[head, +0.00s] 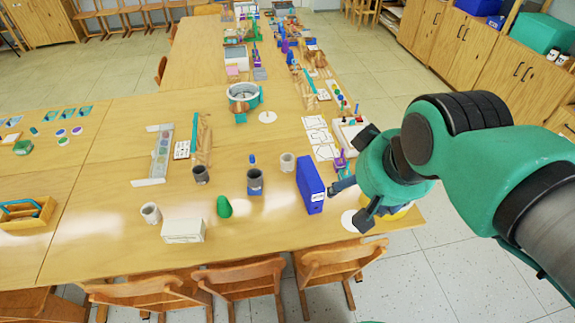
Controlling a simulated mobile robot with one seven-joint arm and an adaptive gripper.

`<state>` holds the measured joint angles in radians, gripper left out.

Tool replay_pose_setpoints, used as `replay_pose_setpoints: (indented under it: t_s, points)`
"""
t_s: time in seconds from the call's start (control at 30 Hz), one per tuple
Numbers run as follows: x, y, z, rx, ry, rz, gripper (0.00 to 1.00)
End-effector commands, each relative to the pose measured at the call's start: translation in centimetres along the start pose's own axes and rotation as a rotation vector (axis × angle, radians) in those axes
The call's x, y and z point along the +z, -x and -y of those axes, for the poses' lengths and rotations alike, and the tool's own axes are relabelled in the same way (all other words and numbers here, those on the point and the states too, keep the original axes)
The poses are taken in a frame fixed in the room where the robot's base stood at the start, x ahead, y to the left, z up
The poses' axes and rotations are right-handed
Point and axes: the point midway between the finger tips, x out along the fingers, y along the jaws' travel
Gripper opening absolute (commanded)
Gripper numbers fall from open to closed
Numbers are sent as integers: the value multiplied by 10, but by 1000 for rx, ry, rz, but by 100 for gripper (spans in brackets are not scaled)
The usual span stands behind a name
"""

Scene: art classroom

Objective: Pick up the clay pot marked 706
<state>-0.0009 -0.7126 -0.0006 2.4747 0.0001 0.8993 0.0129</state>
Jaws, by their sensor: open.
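Several small pots stand on the wooden table in the head view: a light grey one (150,214) at the left, a dark grey one (201,175), a dark one with a blue band (255,185), and a beige one (287,162). No number 706 is readable on any of them, so I cannot tell which is marked. My gripper (352,182) is at the right end of the table, right of the blue box, with its black fingers spread open. It is apart from these pots. Part of the table behind it is hidden.
A tall blue box (310,186) stands between the beige pot and my gripper. A green cone-like object (224,207) and a whitish block (183,231) stand near the front edge. Wooden chairs (240,278) line that edge. A yellow object (398,212) is partly hidden behind my gripper.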

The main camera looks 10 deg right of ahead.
Motion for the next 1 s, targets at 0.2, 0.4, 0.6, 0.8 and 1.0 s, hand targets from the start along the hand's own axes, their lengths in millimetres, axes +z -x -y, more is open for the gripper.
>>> replay_pose_setpoints:
  t_s: [0.2,0.4,0.6,0.8,1.0]
  points:
    - [-38,-4,1,0,-29,30,70]
    - [-81,-14,3,1,-64,63,70]
    - [-124,-30,5,3,-100,96,70]
    - [-165,-52,7,7,-137,129,70]
    - [-204,-80,10,12,-173,162,70]
